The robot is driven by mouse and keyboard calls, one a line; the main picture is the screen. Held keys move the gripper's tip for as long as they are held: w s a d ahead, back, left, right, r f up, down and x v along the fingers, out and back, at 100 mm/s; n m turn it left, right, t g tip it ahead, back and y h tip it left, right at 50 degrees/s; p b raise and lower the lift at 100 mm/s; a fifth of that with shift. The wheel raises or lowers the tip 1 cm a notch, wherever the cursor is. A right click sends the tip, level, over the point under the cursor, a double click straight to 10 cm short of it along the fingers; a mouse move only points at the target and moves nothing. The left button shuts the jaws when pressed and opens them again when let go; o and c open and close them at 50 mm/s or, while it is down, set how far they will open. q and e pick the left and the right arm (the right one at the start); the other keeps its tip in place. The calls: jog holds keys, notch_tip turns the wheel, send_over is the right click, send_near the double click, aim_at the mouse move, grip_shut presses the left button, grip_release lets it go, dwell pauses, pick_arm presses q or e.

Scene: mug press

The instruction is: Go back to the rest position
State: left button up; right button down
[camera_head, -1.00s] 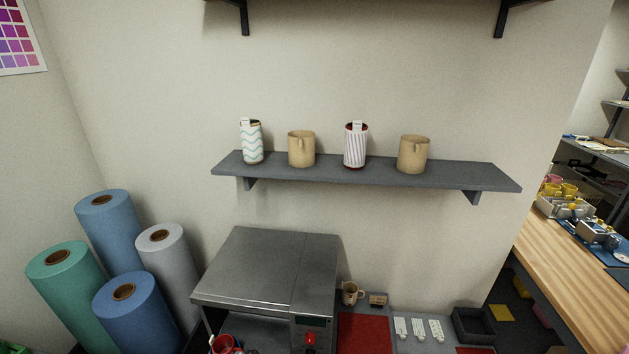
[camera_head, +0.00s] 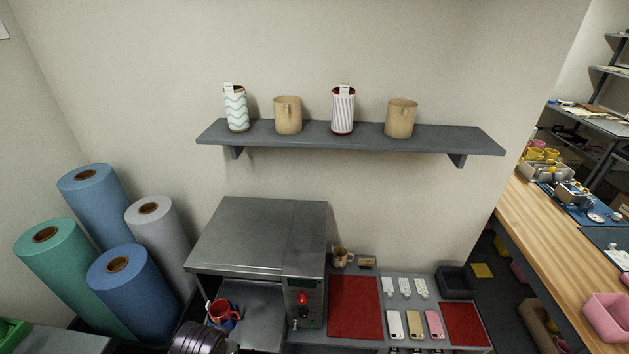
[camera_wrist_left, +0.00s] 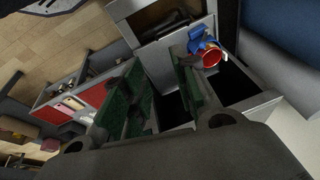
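My left gripper (camera_wrist_left: 160,98) shows in the left wrist view. Its two fingers with green pads stand apart, with nothing between them. A red mug with blue around it (camera_head: 222,312) sits at the open front of the grey press (camera_head: 262,238) in the head view. The mug also shows in the left wrist view (camera_wrist_left: 208,58), beyond the fingers and apart from them. My right gripper is in neither view.
A wall shelf (camera_head: 350,135) holds several cups. Fabric rolls (camera_head: 130,280) stand at the left. A wooden bench (camera_head: 545,250) is at the far right.

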pick_arm(q)
jog(key=shift+s+r+h, duration=0.6)
jog(key=shift+s+r, duration=1)
jog(key=shift+r, duration=0.8)
jog(key=s+f+g, duration=0.1)
jog(key=s+f, duration=0.2)
jog(key=f, duration=3.1)
jog(key=s+a+f, duration=0.1)
jog(key=s+f, duration=0.8)
jog(key=s, duration=0.2)
jog(key=s+a+f+g, duration=0.1)
jog(key=s+a+f, duration=0.1)
jog(key=s+f, duration=0.8)
jog(key=shift+s+a, duration=0.3)
jog(key=shift+s, duration=0.15)
